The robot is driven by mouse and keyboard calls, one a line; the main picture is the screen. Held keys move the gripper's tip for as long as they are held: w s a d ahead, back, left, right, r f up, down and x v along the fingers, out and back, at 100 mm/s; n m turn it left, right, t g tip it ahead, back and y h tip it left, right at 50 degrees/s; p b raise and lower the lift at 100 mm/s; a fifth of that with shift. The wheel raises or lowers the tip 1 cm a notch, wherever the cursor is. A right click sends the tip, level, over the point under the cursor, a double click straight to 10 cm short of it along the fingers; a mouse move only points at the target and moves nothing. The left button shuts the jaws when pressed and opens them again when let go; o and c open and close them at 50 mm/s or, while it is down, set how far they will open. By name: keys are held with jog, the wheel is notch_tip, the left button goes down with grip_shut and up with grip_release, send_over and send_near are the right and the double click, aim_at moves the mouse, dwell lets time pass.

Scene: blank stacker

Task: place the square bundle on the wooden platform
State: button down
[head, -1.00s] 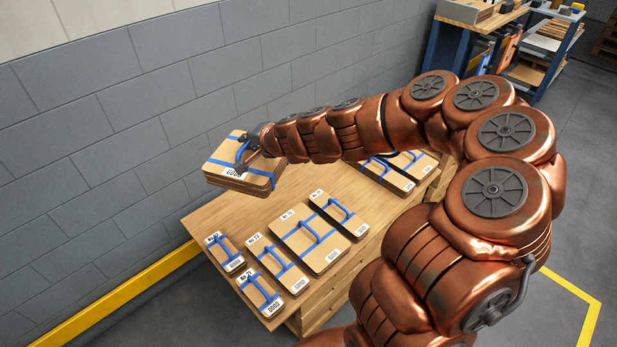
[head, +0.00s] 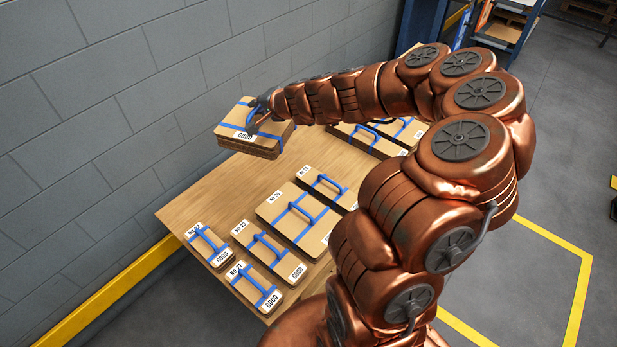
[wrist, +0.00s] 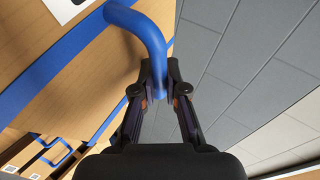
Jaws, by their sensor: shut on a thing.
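The square bundle (head: 238,118) is a stack of tan boards with crossed blue straps, a blue handle and a white label. It is held in the air above the far-left part of the wooden platform (head: 190,208), close to the wall. My gripper (head: 257,112) is shut on its blue handle. In the wrist view, the fingertips of my gripper (wrist: 163,92) close around the blue handle (wrist: 142,30), with the bundle's top face (wrist: 100,75) to the left. The bundle's underside is hidden.
Several strapped bundles lie on the platform, among them a large one (head: 297,238) and smaller ones (head: 209,243) at the near edge. More bundles (head: 360,140) lie behind my arm. The grey block wall (head: 110,100) stands close at left. Bare wood shows at the platform's far left.

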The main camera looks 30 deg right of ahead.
jog(key=s+d+f+m+h+b, duration=0.1)
jog(key=s+d+f+b, duration=0.2)
jog(key=d+f+b, duration=0.75)
jog(key=s+d+f+m+h+b, duration=0.25)
jog(key=d+f+b, duration=0.4)
jog(key=d, duration=0.75)
jog(key=s+d+f+m+b, duration=0.1)
jog(key=s+d+f+b, duration=0.3)
jog(key=d+f+b, duration=0.6)
jog(key=shift+n, duration=0.25)
jog(key=shift+w+d+f+b, duration=0.1)
jog(key=shift+d+f+b, duration=0.35)
jog(key=shift+f, duration=0.75)
jog(key=shift+d+f+b, duration=0.35)
jog(key=shift+f+b, duration=0.1)
jog(key=shift+f, duration=0.7)
jog(key=shift+w+d+f+b, duration=0.1)
jog(key=shift+d+f+b, duration=0.35)
jog(key=shift+f, duration=0.75)
jog(key=shift+f, duration=0.15)
jog(key=c, duration=1.2)
grip_release()
